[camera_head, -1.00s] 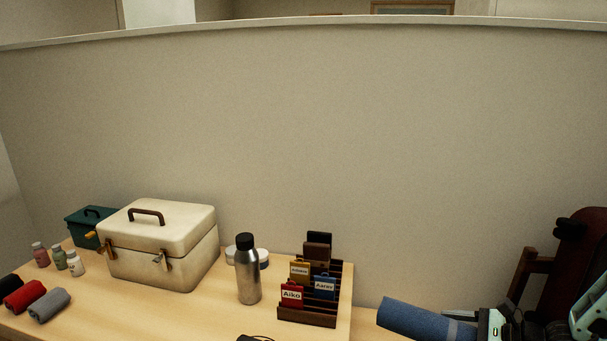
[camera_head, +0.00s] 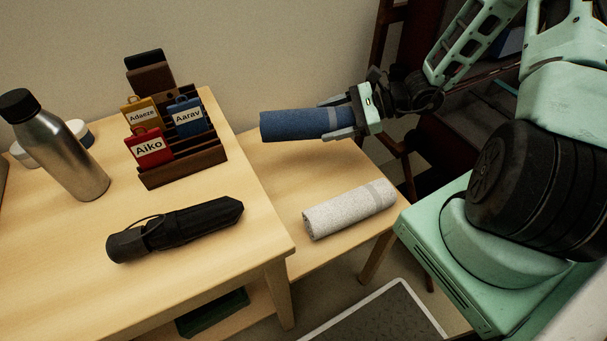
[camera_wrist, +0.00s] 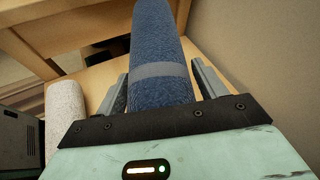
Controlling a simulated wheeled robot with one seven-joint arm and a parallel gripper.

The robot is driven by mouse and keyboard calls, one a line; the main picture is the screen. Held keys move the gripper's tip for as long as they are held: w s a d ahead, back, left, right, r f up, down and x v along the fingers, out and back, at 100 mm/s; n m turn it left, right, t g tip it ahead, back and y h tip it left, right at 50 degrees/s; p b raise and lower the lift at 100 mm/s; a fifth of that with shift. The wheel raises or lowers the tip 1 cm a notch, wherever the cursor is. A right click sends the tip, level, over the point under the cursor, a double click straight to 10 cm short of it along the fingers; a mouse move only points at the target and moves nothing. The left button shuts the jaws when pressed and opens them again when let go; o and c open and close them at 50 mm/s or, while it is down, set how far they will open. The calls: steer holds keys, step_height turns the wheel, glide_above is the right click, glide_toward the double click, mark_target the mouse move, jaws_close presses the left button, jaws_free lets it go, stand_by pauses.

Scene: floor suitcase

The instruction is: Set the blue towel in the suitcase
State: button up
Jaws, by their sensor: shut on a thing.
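The rolled blue towel (camera_head: 290,124) has a grey band near one end. My gripper (camera_head: 340,122) is shut on that end and holds the towel roughly level above the lower wooden bench. In the wrist view the blue towel (camera_wrist: 155,40) runs away from me between the two fingers (camera_wrist: 165,90). No open suitcase is clearly recognisable in these views. A dark red piece, partly hidden behind my arm, shows at the right; I cannot tell whether it is the suitcase.
A rolled light grey towel (camera_head: 350,209) lies on the lower bench (camera_head: 290,165). The higher table (camera_head: 60,290) bears a black umbrella (camera_head: 175,228), a steel bottle (camera_head: 60,150) and a rack (camera_head: 185,165) of name tags. A grey-bordered mat (camera_head: 380,315) lies on the floor.

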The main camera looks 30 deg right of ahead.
steer(key=shift+f+b, duration=0.35)
steer(key=shift+f, duration=0.3)
step_height(320, 180, down, 9)
steer(key=shift+w+f+b, duration=0.1)
steer(key=shift+f+b, duration=0.05)
steer(key=shift+b, duration=0.85)
steer(key=shift+f, duration=0.2)
steer(key=o, duration=1.1)
steer(key=shift+c, duration=0.2)
steer(key=shift+r, duration=0.1)
